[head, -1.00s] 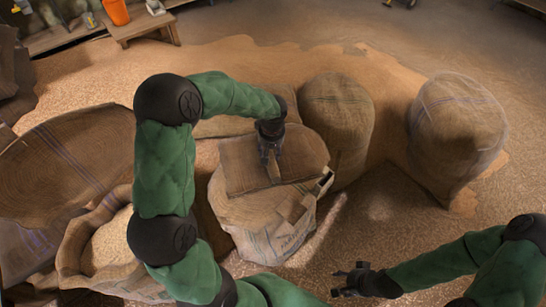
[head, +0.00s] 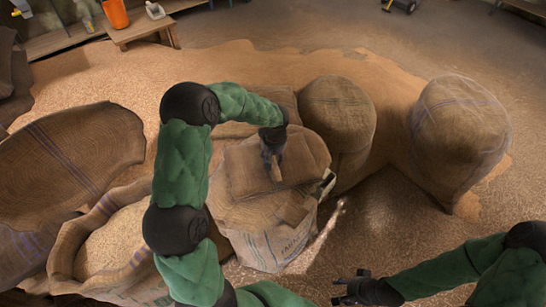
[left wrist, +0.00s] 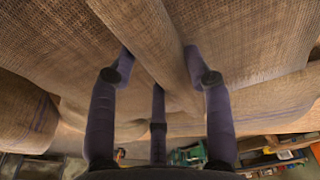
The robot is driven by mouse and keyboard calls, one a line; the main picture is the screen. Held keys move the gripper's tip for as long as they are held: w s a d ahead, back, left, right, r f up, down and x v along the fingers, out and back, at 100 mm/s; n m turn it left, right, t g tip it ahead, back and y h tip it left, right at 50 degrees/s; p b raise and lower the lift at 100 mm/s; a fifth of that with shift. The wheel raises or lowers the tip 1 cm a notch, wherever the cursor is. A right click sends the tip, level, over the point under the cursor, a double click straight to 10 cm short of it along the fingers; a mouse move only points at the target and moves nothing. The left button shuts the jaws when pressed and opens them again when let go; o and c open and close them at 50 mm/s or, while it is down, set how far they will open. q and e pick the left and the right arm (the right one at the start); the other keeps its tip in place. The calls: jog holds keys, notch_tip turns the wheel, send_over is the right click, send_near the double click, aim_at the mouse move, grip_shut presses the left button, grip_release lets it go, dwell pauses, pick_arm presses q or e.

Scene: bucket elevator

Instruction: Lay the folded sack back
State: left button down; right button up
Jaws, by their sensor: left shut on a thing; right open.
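The folded sack (head: 243,172) is brown burlap and lies on top of a full, pale-sided sack (head: 268,246) with printed marks, in the middle of the head view. My left gripper (head: 275,172) reaches down onto it from above and is shut on a fold of its cloth. In the left wrist view, the dark fingers (left wrist: 160,75) straddle a raised ridge of burlap (left wrist: 150,40); their tips are partly hidden by cloth. My right gripper (head: 352,286) is open and empty, low in the head view, apart from the sacks.
Two full upright sacks (head: 340,115) (head: 460,130) stand to the right. At left is an open sack of grain (head: 110,240) beside a wide burlap piece (head: 65,165). Spilled grain covers much of the floor. A bench with an orange bucket (head: 115,13) stands at the back.

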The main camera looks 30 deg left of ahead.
aim_at(274, 160)
pick_arm(q)
jog(key=c, duration=0.5)
grip_release()
jog(key=shift+c, duration=0.2)
jog(key=shift+f, duration=0.1)
jog(key=shift+r, duration=0.45)
notch_tip(274, 160, up, 11)
jog(key=s+d+p, duration=0.1)
jog(key=p, duration=0.3)
jog(key=shift+s+d+r+p, duration=0.15)
jog(key=shift+p, duration=0.15)
